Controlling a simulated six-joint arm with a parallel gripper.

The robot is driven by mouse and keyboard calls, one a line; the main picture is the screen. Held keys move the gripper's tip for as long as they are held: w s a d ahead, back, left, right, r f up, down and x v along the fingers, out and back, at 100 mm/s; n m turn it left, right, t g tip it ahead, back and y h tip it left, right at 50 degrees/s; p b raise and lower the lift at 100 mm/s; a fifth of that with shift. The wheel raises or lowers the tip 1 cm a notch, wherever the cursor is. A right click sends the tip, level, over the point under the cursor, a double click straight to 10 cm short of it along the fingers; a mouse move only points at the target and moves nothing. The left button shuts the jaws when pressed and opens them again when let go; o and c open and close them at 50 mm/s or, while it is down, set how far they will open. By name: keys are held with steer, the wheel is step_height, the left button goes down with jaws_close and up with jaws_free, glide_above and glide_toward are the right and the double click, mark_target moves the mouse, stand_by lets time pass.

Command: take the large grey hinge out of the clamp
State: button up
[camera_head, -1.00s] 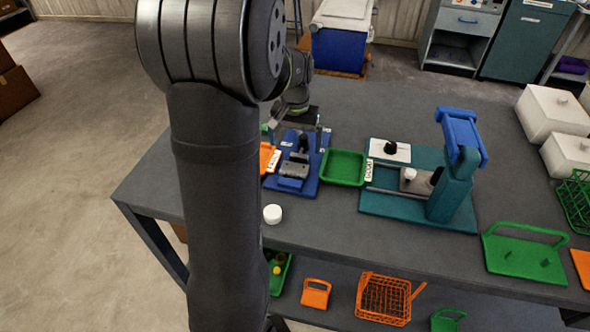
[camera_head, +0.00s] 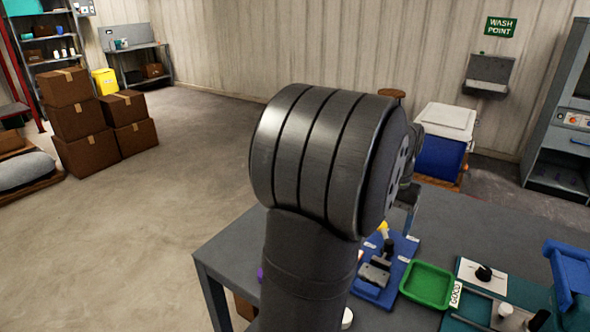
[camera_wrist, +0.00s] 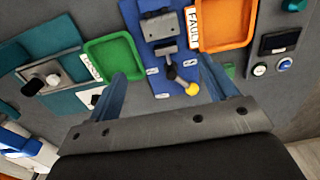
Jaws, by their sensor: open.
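The large grey hinge (camera_wrist: 160,24) shows in the wrist view at the top, on the blue base of the clamp (camera_wrist: 164,87). It also shows in the head view (camera_head: 374,273). The clamp's black handle has a yellow tip (camera_wrist: 192,89) and points towards my gripper in the wrist view. I cannot tell whether the clamp still presses on the hinge. My gripper (camera_wrist: 160,68) is open and empty, with its two blue fingers apart over the clamp area and short of the hinge. In the head view my arm hides most of the gripper.
A green tray (camera_head: 427,303) labelled GOOD and an orange tray (camera_wrist: 249,25) labelled FAULT flank the clamp. A teal fixture (camera_head: 473,322) with a black knob stands beyond the green tray. A control box (camera_wrist: 281,39) with buttons is at right in the wrist view.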

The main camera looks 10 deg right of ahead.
mark_target(374, 273)
step_height(374, 273, down, 18)
steer(key=shift+a+r, duration=0.1)
steer(key=c, duration=1.1)
